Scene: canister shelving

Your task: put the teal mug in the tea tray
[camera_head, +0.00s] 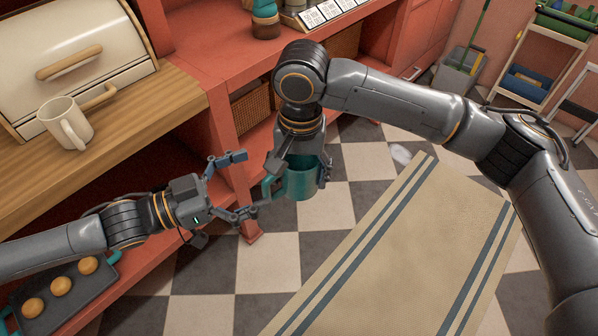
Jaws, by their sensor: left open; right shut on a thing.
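The teal mug (300,184) hangs in the air in front of the red shelf unit, above the checkered floor. My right gripper (300,163) is shut on it from above, and the gripper and wrist hide its top. Its handle (269,187) points left, towards my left gripper. My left gripper (244,186) is open and empty, its fingers spread just left of the mug handle; I cannot tell whether they touch it. I cannot make out for certain which thing is the tea tray.
A cream mug (66,123) stands on the wooden counter (150,105) before a bread bin (70,55). A dark tray (75,302) with round buns is at lower left. A teal-and-brown object (266,20) stands on the red shelf (205,35). A striped rug (400,250) covers the floor.

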